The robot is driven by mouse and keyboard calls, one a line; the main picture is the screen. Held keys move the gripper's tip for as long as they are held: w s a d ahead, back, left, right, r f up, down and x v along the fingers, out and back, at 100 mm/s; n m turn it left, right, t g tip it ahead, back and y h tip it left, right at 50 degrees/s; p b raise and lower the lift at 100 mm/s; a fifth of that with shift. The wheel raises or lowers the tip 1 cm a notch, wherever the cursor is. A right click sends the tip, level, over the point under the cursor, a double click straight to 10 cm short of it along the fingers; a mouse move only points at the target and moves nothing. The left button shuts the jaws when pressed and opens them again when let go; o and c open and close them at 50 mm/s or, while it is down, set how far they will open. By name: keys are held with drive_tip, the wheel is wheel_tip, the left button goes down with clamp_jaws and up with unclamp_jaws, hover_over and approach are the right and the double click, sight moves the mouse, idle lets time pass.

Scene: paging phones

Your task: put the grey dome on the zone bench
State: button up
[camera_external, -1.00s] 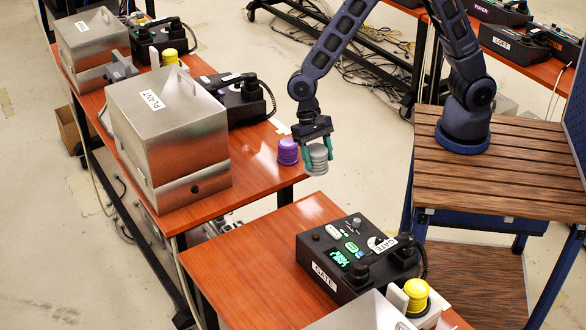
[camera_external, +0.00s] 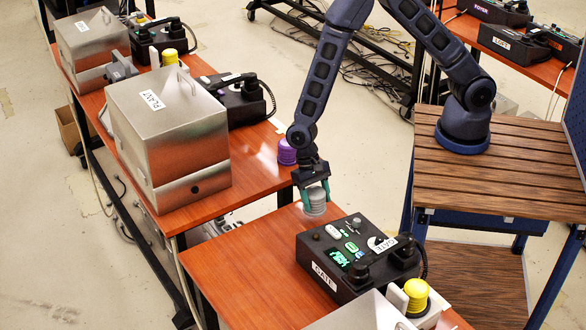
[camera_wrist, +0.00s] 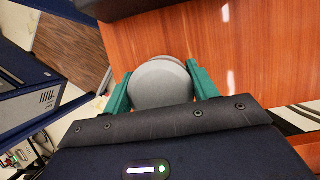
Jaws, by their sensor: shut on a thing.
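My gripper (camera_external: 312,195) is shut on the grey dome (camera_external: 315,207), a ribbed grey piece held between the teal fingers. It hangs upright near the back edge of the front wooden bench (camera_external: 235,262), left of the GATE unit; its height above the top is hard to judge. In the wrist view the dome (camera_wrist: 160,85) fills the space between the fingers, with reddish wood beyond it. No bench carries a readable "zone" label, so I cannot tell which is the zone bench.
The black GATE unit (camera_external: 350,262) stands close to the right of the dome, with a yellow dome (camera_external: 416,295) in front. A purple dome (camera_external: 287,153) sits on the left bench (camera_external: 255,170), beside the metal PLANT box (camera_external: 165,140). The front bench's left part is bare.

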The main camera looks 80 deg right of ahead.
sight(316, 207)
drive_tip(key=shift+f, duration=2.05)
drive_tip(key=shift+f, duration=0.1)
drive_tip(key=o, duration=1)
drive_tip(key=v, duration=1.2)
drive_tip(key=shift+r, duration=0.2)
